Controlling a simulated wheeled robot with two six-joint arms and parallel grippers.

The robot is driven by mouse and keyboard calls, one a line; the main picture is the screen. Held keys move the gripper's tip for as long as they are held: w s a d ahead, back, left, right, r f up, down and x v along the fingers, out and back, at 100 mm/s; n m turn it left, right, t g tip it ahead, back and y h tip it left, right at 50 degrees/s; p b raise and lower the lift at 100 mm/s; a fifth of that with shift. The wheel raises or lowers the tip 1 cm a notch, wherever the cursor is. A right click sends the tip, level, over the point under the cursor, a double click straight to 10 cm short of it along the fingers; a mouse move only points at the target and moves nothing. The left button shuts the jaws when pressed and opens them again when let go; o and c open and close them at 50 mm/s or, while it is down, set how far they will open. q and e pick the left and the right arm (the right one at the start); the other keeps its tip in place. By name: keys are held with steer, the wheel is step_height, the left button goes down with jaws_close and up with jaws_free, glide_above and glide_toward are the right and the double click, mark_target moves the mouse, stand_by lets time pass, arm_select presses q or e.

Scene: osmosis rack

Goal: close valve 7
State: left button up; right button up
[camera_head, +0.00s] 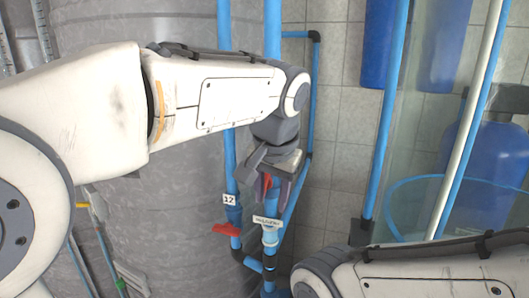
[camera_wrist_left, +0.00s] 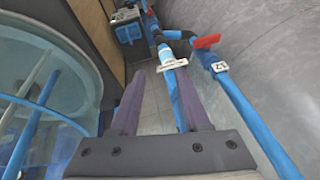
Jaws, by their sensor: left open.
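My left gripper (camera_head: 268,183) is open at the blue pipes, fingers pointing down. A bit of red (camera_head: 267,180) shows between its fingers, possibly a valve handle. Just below is a pale valve tag (camera_head: 267,221), too blurred to read; it shows edge-on in the left wrist view (camera_wrist_left: 172,65), beyond the fingertips (camera_wrist_left: 158,78) and nearer the right finger. Beside it, a red valve handle (camera_head: 226,230) sits under a tag that looks like 12 (camera_head: 229,199); this handle also shows in the left wrist view (camera_wrist_left: 207,41). I cannot tell which valve is 7. My right gripper is out of view.
A large grey tank (camera_head: 130,200) stands behind the pipes at left. A blue upright pipe (camera_head: 386,120) and a blue-rimmed clear vessel (camera_head: 392,222) are at right. The tiled wall (camera_head: 340,120) lies behind. My right arm crosses the lower right.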

arm_select(q)
steer(key=w+r+n+t+p, duration=0.15)
steer(key=w+r, duration=0.25)
steer(key=r, duration=0.4)
steer(key=shift+m+y, duration=0.25)
steer(key=shift+y, duration=0.05)
steer(key=p+x, duration=0.2)
steer(key=x, duration=0.9)
steer(key=shift+s+a+p, duration=0.15)
steer(key=shift+p, duration=0.2)
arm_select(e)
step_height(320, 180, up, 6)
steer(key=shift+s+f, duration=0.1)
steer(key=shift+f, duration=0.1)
arm_select(q)
steer(key=shift+c, duration=0.3)
jaws_close()
